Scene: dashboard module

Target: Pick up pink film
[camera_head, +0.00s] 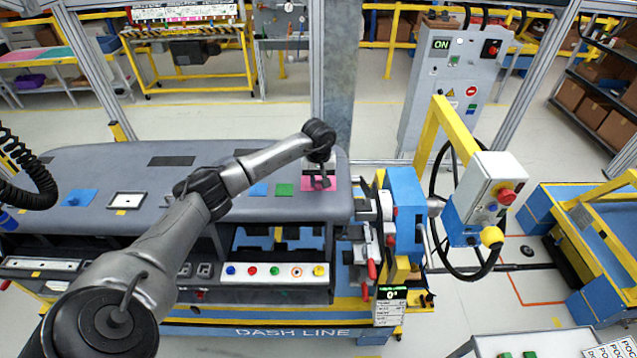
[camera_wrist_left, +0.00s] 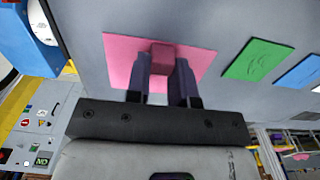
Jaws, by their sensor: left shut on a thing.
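The pink film (camera_head: 306,184) is a flat square near the right end of the grey dashboard (camera_head: 110,170). In the left wrist view, the pink film (camera_wrist_left: 120,55) has a small raised pink tab (camera_wrist_left: 161,50) near its middle. My left gripper (camera_head: 319,182) points down over the film. In the left wrist view, the left gripper (camera_wrist_left: 161,72) has its two fingers shut on the tab, one on each side. The film looks flat against the dashboard; I cannot tell whether there is a gap under it. My right gripper is not in view.
A green film (camera_head: 284,189) and a blue film (camera_head: 259,188) lie left of the pink one. A white framed piece (camera_head: 126,200) and another blue film (camera_head: 78,198) lie farther left. A blue and white machine unit (camera_head: 405,215) stands close beside the dashboard's right end.

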